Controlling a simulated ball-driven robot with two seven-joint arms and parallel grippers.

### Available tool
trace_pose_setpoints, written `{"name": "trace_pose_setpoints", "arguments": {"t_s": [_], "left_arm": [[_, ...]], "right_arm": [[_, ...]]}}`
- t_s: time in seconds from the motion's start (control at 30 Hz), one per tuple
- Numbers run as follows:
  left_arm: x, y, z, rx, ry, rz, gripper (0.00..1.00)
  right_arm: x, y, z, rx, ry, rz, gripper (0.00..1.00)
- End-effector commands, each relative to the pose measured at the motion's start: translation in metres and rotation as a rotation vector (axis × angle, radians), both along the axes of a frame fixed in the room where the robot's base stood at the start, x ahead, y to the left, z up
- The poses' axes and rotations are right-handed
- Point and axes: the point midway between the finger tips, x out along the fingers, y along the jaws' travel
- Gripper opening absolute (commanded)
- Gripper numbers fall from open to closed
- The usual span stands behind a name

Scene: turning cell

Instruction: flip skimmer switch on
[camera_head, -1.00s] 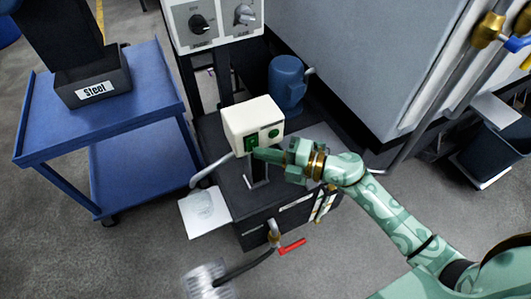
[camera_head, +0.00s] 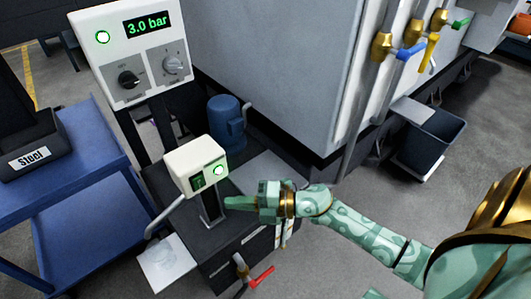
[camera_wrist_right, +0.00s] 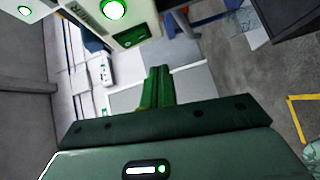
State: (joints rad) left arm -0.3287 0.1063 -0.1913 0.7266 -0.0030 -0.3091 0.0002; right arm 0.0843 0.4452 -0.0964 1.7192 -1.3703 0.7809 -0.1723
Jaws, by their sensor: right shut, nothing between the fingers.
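The skimmer switch box (camera_head: 188,160) is a small cream box on a dark post. Its front has a dark green rocker switch (camera_head: 197,183) at the left and a round lamp (camera_head: 218,170) that glows bright green. My right gripper (camera_head: 228,202) is shut and empty, just below and right of the box, apart from the switch. In the right wrist view its green fingers (camera_wrist_right: 158,88) are together, and the lit lamp (camera_wrist_right: 113,9) shows at the top. The rocker's exact tilt is too small to tell. My left gripper is not in view.
Behind is a control panel (camera_head: 113,72) with a green lamp, two knobs and a "3.0 bar" display. A blue motor (camera_head: 222,125) stands behind the box. A red-handled valve (camera_head: 260,277) is below. A blue cart (camera_head: 85,215) with a "Steel" bin stands left.

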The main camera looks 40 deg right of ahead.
Motion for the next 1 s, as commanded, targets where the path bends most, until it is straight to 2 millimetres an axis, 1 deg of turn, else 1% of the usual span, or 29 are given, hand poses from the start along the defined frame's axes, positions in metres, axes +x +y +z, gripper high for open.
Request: {"name": "trace_pose_setpoints", "arguments": {"t_s": [0.03,0.13,0.3,0.4,0.7,1.0], "left_arm": [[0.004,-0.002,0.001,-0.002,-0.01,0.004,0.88],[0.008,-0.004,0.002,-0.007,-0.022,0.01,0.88],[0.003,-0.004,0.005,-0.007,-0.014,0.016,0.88],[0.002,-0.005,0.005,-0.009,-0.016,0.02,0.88],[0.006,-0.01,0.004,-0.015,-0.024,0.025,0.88],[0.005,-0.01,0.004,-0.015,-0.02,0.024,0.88]], "right_arm": [[-0.006,-0.006,0.0,0.0,0.003,0.0,0.0],[-0.018,-0.019,-0.001,0.0,0.003,0.0,0.0],[-0.036,-0.038,-0.004,0.001,0.002,0.001,0.0],[-0.041,-0.044,-0.005,0.0,0.001,0.0,0.0],[-0.044,-0.047,-0.005,0.002,0.0,0.001,0.0],[-0.044,-0.047,-0.005,0.002,0.0,0.001,0.0]]}}
